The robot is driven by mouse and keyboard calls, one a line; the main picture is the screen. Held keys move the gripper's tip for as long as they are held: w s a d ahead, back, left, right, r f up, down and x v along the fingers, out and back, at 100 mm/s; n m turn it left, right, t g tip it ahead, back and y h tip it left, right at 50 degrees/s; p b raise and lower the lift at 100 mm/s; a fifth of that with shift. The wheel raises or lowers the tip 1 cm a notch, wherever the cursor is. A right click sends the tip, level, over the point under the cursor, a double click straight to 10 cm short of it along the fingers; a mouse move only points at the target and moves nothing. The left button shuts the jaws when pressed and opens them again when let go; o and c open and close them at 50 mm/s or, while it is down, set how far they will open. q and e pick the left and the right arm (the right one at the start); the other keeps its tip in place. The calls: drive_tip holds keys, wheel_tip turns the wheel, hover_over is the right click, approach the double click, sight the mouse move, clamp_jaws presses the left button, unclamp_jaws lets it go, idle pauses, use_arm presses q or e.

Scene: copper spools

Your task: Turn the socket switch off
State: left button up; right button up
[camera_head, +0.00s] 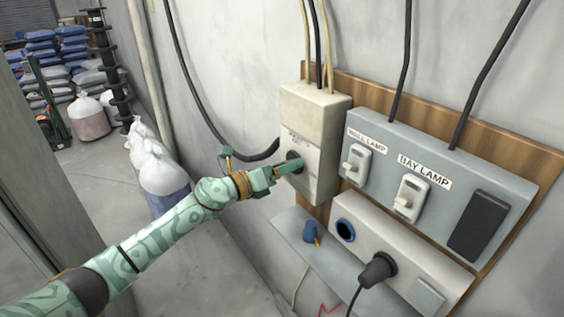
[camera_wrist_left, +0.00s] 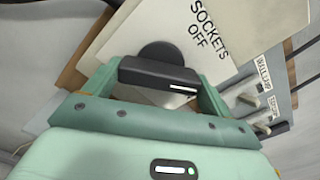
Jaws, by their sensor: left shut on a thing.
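The socket switch is a black rotary knob (camera_head: 294,157) on the front of a cream box (camera_head: 322,115) on the wall. In the left wrist view the knob's bar (camera_wrist_left: 158,72) carries a white mark near its right end, and the box face beside it reads "SOCKETS OFF". My left gripper (camera_head: 284,170) reaches the box from the left and is shut on the knob. In the left wrist view its two fingers (camera_wrist_left: 160,85) stand at either end of the bar. My right gripper is not in view.
Below, a socket strip (camera_head: 375,226) holds a black plug (camera_head: 379,268). Sacks (camera_head: 160,175) stand on the floor behind my left arm.

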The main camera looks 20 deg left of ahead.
use_arm(q)
drive_tip(key=n+p, duration=0.3)
drive_tip(key=n, duration=0.2)
drive_tip(key=shift+r+n, duration=0.1)
drive_tip(key=shift+n, duration=0.2)
drive_tip(key=shift+n+p, duration=1.5)
drive_tip(key=shift+n, duration=1.1)
drive_tip(key=o, duration=0.9)
drive_tip(key=shift+c, duration=0.2)
drive_tip(key=b+v, duration=0.2)
drive_tip(key=v, duration=1.4)
drive_tip(key=shift+a, duration=0.2)
drive_tip(key=shift+s, duration=0.15)
